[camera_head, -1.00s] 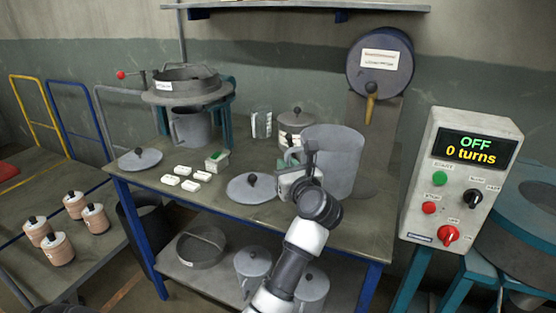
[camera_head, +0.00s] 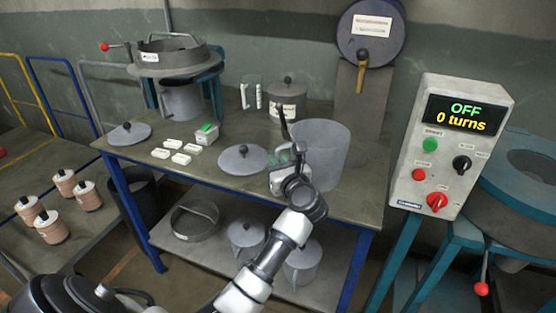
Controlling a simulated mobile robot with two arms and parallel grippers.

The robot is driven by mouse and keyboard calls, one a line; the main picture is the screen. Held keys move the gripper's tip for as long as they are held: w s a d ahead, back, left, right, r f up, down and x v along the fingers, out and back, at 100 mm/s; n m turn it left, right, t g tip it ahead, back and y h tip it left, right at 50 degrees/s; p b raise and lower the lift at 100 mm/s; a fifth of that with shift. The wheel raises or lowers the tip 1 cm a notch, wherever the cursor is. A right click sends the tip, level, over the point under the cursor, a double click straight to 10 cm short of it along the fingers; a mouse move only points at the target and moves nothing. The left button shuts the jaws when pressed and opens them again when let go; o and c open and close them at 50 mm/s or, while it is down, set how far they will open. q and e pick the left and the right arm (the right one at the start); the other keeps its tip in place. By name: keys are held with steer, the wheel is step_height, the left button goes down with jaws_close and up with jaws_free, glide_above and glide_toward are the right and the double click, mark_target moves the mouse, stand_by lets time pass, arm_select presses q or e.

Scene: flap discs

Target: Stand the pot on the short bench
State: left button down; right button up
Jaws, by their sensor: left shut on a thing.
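A large grey open pot (camera_head: 324,146) is at the right part of the long workbench (camera_head: 345,205). My left gripper (camera_head: 284,163) is at the pot's left side, shut, apparently on its handle; the gripper hides the exact grip. The pot looks upright. I cannot tell whether its base touches the bench top. My right gripper is not in view. A low bench (camera_head: 90,232) with several copper-coloured coils stands at the left; I cannot tell whether it is the short bench.
A grey lid (camera_head: 243,160) lies left of the pot, and a labelled canister (camera_head: 287,102) stands behind. Small white blocks (camera_head: 172,149) lie farther left. Lidded pots (camera_head: 247,236) stand on the lower shelf. A control box (camera_head: 450,146) is at the right.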

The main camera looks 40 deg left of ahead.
arm_select(q)
steer(key=c, duration=1.5)
jaws_free()
steer(key=o, duration=0.4)
steer(key=b+v, duration=0.1)
steer(key=v, duration=1.1)
steer(key=shift+s, duration=0.1)
